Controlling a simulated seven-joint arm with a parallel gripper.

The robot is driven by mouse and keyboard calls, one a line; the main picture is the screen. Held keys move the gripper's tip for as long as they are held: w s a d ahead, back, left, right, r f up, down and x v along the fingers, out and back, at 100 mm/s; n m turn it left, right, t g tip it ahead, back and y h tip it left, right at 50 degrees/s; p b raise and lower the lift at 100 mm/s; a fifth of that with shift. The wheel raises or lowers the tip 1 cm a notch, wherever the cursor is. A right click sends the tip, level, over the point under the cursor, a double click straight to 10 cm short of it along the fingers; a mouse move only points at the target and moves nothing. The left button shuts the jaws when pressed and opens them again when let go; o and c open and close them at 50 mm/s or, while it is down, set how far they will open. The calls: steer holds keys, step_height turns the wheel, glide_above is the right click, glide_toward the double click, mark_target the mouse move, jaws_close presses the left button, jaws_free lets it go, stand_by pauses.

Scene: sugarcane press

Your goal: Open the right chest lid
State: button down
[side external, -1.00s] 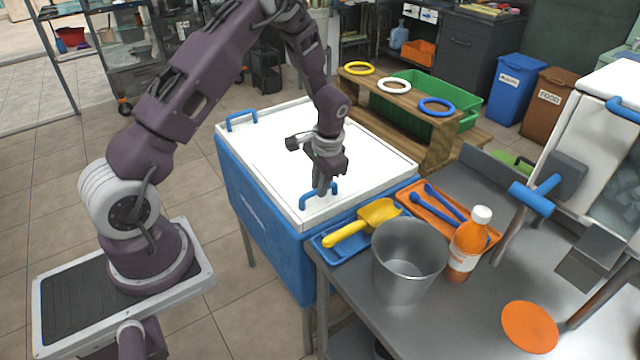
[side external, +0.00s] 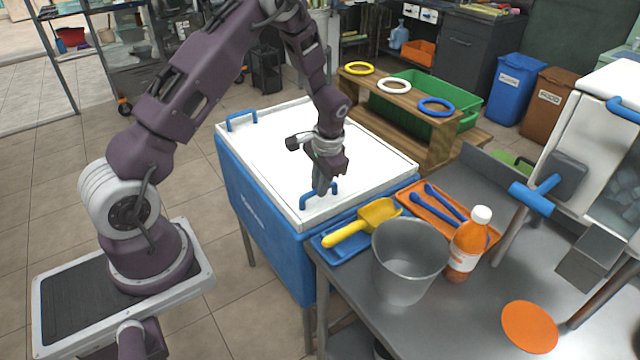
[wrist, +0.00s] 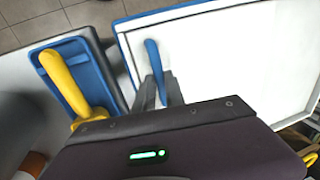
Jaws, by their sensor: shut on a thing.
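The chest (side external: 265,225) is a blue box with a flat white lid surface (side external: 270,150) on top. A blue handle (side external: 304,201) stands near its front right corner, and a second blue handle (side external: 241,121) is at the far left corner. My gripper (side external: 320,190) points down at the right handle and is shut on it. In the wrist view, the blue handle (wrist: 153,58) runs between my two fingers (wrist: 160,90), partly hidden by them. The lid lies flat, with no visible gap along its edge.
A metal table beside the chest holds a blue tray with a yellow scoop (side external: 362,223), an orange tray (side external: 440,215), a metal bucket (side external: 408,260) and an orange bottle (side external: 466,245). A wooden ring stand (side external: 400,110) stands behind the chest. Space above the lid is clear.

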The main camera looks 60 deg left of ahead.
steer(key=shift+a, duration=0.1)
steer(key=a, duration=1.9)
steer(key=shift+a+r, duration=0.1)
steer(key=shift+a, duration=0.15)
steer(key=c, duration=1.4)
jaws_free()
step_height(320, 180, up, 7)
steer(key=d, duration=0.1)
steer(key=shift+d, duration=0.25)
